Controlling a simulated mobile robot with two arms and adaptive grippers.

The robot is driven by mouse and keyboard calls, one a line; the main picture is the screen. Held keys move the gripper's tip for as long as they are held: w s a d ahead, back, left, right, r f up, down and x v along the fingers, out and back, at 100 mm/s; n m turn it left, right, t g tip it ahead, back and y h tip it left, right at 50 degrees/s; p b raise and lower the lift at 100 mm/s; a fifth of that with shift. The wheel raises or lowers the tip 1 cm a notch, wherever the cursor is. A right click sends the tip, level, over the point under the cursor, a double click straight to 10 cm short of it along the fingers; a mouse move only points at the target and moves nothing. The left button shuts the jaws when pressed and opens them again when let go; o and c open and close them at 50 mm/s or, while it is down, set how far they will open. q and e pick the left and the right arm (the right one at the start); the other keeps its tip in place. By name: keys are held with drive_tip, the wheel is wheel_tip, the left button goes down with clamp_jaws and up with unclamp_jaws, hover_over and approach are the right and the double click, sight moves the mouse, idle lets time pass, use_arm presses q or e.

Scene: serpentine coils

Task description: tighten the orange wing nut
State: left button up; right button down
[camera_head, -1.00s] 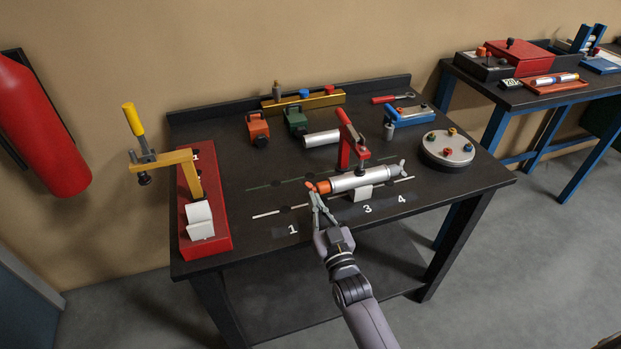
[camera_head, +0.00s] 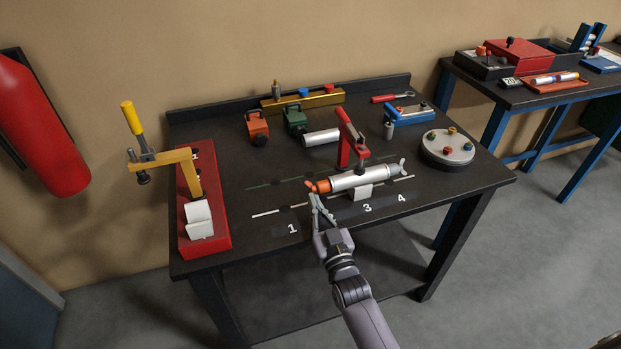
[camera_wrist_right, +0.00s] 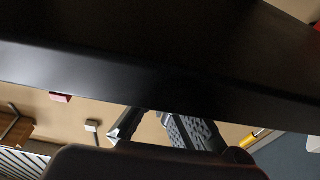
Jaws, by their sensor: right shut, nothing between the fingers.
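The orange wing nut (camera_head: 318,187) sits at the left end of a silver cylinder (camera_head: 350,180), which lies in a white cradle (camera_head: 361,192) on the dark workbench. A red toggle clamp (camera_head: 344,153) stands over the cylinder. A grey wing nut (camera_head: 396,168) is at its right end. My right gripper (camera_head: 314,200) is shut and empty, its tips just below and in front of the orange wing nut; I cannot tell whether they touch it. The wrist view shows the gripper's dark fingers (camera_wrist_right: 160,128) but no wing nut. My left gripper is out of view.
A red base with a yellow-handled clamp (camera_head: 185,170) stands at the left of the bench. A round turntable with knobs (camera_head: 447,149) is at the right. Several fixtures line the back, including a green one (camera_head: 294,120). The front left of the bench is fairly clear.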

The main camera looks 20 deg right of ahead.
drive_tip(key=s+f, duration=0.2)
drive_tip(key=s, duration=1)
drive_tip(key=s+f+g, duration=0.3)
drive_tip(key=s+f, duration=0.1)
drive_tip(key=f, duration=0.6)
drive_tip(key=s+a+f+n+g+y, duration=0.1)
drive_tip(key=s+f+g, duration=0.2)
drive_tip(key=f, duration=0.8)
drive_tip(key=s+f+g, duration=0.4)
drive_tip(key=f, duration=0.6)
drive_tip(key=s+d+f+g, duration=0.2)
drive_tip(key=s+f, duration=0.3)
drive_tip(key=s, duration=0.4)
drive_tip(key=s+d+f+g+h, duration=0.1)
drive_tip(key=s+f+g, duration=0.3)
drive_tip(key=s, duration=0.5)
drive_tip(key=s+d+f+n+g, duration=0.1)
drive_tip(key=s+d+f+g, duration=0.2)
drive_tip(key=s+f, duration=0.5)
drive_tip(key=shift+s+d+f+h, duration=0.15)
drive_tip(key=shift+s+d+h, duration=0.2)
drive_tip(key=shift+s, duration=0.4)
